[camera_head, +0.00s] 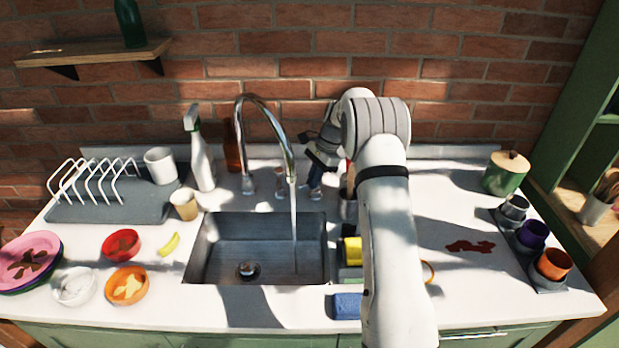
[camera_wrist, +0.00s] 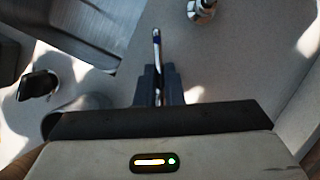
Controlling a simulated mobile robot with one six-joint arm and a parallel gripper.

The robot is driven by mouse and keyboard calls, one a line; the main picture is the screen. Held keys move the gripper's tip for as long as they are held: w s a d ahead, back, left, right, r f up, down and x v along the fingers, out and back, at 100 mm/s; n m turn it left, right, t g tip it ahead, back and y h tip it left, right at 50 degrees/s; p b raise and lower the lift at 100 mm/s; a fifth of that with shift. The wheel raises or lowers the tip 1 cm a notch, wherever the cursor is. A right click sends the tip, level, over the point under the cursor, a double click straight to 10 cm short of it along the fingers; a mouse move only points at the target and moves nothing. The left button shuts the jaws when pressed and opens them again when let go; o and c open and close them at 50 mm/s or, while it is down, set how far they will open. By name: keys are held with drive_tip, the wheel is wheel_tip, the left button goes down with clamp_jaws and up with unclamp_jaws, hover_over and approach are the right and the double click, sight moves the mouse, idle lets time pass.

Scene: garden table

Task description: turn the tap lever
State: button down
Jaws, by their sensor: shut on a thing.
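The chrome tap (camera_head: 262,104) arches over the sink, and a thin stream of water (camera_head: 295,225) seems to fall from its spout into the basin. My gripper (camera_head: 315,182) is at the back of the counter, right of the spout, partly hidden by my own arm. The lever's lower part is hidden by the fingers.
The steel sink (camera_head: 215,250) lies in front of the tap. A spray bottle (camera_head: 200,155) stands left of it. A yellow sponge (camera_head: 352,250) and blue block (camera_head: 346,306) lie right of the sink. A chrome fitting (camera_wrist: 201,10) is near the lever. The brick wall (camera_head: 300,75) is close behind.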

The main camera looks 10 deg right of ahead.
drive_tip(key=shift+w+d+n+g+h, duration=0.1)
drive_tip(key=shift+d+n+g+h, duration=0.1)
drive_tip(key=shift+n, duration=0.5)
drive_tip(key=shift+d+n+g+h, duration=0.1)
drive_tip(key=shift+n+g, duration=0.1)
drive_tip(key=shift+n, duration=0.5)
drive_tip(key=c, duration=1.5)
unclamp_jaws()
drive_tip(key=shift+f, duration=0.1)
drive_tip(key=shift+c, duration=0.2)
drive_tip(key=shift+a, duration=0.1)
drive_tip(key=v, duration=0.7)
drive_tip(key=shift+w+r+b, duration=0.2)
drive_tip(key=shift+r+b, duration=0.15)
drive_tip(key=shift+b, duration=0.05)
